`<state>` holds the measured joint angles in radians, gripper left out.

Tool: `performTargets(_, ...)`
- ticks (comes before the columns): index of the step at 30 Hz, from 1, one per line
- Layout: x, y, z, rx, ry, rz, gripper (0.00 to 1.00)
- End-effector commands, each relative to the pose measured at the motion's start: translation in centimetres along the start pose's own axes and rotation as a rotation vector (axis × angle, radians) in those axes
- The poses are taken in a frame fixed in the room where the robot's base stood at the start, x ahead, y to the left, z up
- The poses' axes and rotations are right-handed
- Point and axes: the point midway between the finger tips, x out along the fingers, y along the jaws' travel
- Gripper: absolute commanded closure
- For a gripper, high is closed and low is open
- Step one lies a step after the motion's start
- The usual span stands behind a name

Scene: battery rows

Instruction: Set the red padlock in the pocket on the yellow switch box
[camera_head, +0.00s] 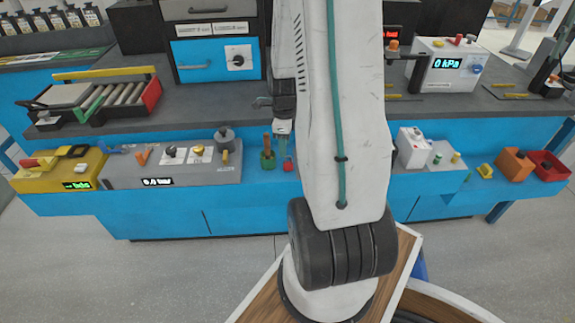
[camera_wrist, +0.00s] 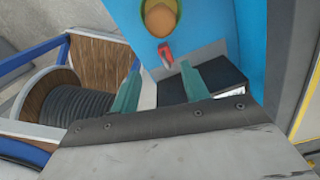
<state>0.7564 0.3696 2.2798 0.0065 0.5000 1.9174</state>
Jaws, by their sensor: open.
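A small red thing, which looks like the red padlock (camera_head: 288,165), sits on the blue front ledge in the head view. It also shows in the wrist view (camera_wrist: 166,54), just beyond the fingertips and roughly between them. My gripper (camera_head: 283,128) is above it, partly hidden by my arm. In the wrist view its two teal fingers (camera_wrist: 159,68) are apart, with nothing held between them. The yellow switch box (camera_head: 60,171) stands at the far left of the ledge in the head view. It has a red part, a black part and a green display. I cannot make out its pocket.
A green holder (camera_head: 267,160) with an upright brown-orange handle stands just left of the padlock. A grey panel (camera_head: 180,166) with knobs lies between it and the switch box. A white box (camera_head: 411,148) stands to the right. A cable reel (camera_wrist: 60,100) shows in the wrist view.

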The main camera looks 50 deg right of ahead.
Motion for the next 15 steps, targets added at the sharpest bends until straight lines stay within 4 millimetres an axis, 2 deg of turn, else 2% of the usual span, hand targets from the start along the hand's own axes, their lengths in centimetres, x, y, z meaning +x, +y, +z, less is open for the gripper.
performTargets(15, 6.6, -0.7, -0.1, 0.008, 0.001, 0.003, 0.54)
